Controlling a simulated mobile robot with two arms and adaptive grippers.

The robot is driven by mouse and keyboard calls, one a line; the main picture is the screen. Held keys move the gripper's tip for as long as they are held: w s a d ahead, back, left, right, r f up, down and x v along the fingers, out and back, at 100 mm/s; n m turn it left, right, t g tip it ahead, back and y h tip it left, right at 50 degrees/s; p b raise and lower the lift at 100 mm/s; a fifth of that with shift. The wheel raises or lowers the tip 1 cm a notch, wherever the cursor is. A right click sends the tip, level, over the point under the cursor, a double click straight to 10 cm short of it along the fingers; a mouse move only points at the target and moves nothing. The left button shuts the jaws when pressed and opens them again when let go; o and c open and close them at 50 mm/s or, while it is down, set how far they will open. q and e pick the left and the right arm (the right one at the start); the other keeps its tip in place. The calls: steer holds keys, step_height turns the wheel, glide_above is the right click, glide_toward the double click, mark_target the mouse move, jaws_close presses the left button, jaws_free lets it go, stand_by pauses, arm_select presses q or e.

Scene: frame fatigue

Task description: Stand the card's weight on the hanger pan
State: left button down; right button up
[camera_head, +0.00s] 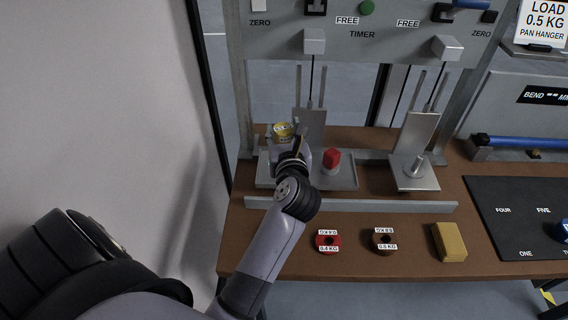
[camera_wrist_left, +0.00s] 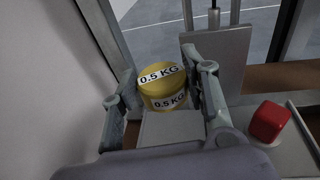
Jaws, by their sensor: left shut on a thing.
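My left gripper (camera_head: 285,137) is shut on a yellow weight (camera_head: 282,128) labelled 0.5 KG, over the left side of the left stand. In the left wrist view the yellow weight (camera_wrist_left: 161,88) sits between the two fingers, its labels showing. Whether its underside touches anything is hidden. A metal pan (camera_head: 414,180) with a short upright peg is at the right stand. A grey tray (camera_head: 342,182) with a red block (camera_head: 332,158) is at the left stand. My right gripper is out of view.
A red weight (camera_head: 327,241) labelled 0.4 KG, a brown weight (camera_head: 384,241) and a yellow-brown block (camera_head: 449,242) lie along the bench front. A low metal rail (camera_head: 400,207) runs behind them. A dark mat (camera_head: 515,215) is at right.

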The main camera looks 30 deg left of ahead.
arm_select(q)
step_height(320, 180, down, 6)
steer(key=shift+a+r+b, duration=0.1)
steer(key=shift+r+b, duration=0.05)
steer(key=shift+b, duration=0.15)
steer(key=shift+f, duration=0.5)
step_height(320, 180, down, 4)
steer(key=shift+r+b, duration=0.25)
steer(key=shift+b, duration=0.15)
steer(key=shift+f, duration=0.35)
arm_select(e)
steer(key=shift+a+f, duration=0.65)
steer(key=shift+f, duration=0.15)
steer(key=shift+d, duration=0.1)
arm_select(q)
steer(key=shift+f, duration=0.2)
steer(key=c, duration=0.9)
jaws_free()
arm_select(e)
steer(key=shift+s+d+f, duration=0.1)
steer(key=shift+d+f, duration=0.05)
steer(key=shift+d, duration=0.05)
